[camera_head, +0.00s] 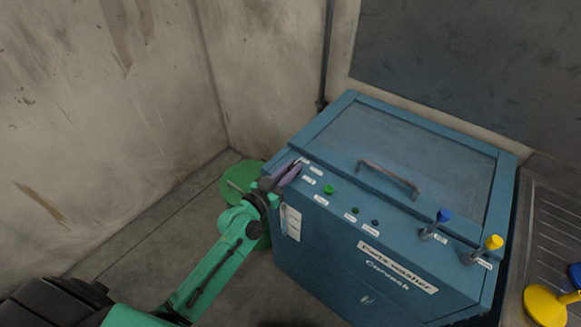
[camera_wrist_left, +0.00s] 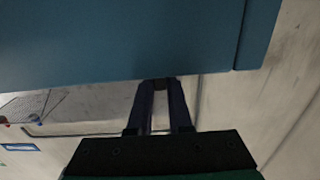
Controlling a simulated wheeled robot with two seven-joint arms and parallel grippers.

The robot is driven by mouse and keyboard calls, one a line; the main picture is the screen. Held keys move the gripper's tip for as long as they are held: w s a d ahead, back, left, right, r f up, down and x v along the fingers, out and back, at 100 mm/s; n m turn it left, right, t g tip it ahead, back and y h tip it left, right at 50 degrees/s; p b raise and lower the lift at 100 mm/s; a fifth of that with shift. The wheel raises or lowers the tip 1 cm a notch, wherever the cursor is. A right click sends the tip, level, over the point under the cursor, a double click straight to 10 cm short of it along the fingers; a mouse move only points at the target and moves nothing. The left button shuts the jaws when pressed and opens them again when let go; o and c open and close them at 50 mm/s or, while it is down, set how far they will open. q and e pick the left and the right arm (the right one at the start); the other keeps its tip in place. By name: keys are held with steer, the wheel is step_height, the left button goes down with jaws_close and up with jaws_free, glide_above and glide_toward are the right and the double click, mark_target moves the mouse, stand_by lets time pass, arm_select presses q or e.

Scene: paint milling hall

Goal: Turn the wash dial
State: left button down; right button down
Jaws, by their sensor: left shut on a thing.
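The blue parts washer (camera_head: 300,240) stands against the back wall, with a sloped control strip along its front top edge. My left gripper (camera_head: 288,173) is at the left end of this strip, its purple-grey fingers shut on a small part there. I take this for the wash dial, which is mostly hidden by the fingers. In the left wrist view, the fingers (camera_wrist_left: 160,90) reach the edge of the blue panel (camera_wrist_left: 120,40), with a small dark part between their tips. My right gripper is out of view.
A lid handle (camera_head: 390,178) sticks up behind. A green round object (camera_head: 232,184) is on the floor. A steel drainboard (camera_head: 552,225) stands right.

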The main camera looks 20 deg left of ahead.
arm_select(q)
steer(key=c, duration=0.8)
jaws_free()
steer(key=shift+c, duration=0.2)
steer(key=b+v, duration=0.3)
steer(key=v, duration=1.1)
steer(key=shift+s, duration=0.2)
steer(key=shift+a, duration=0.1)
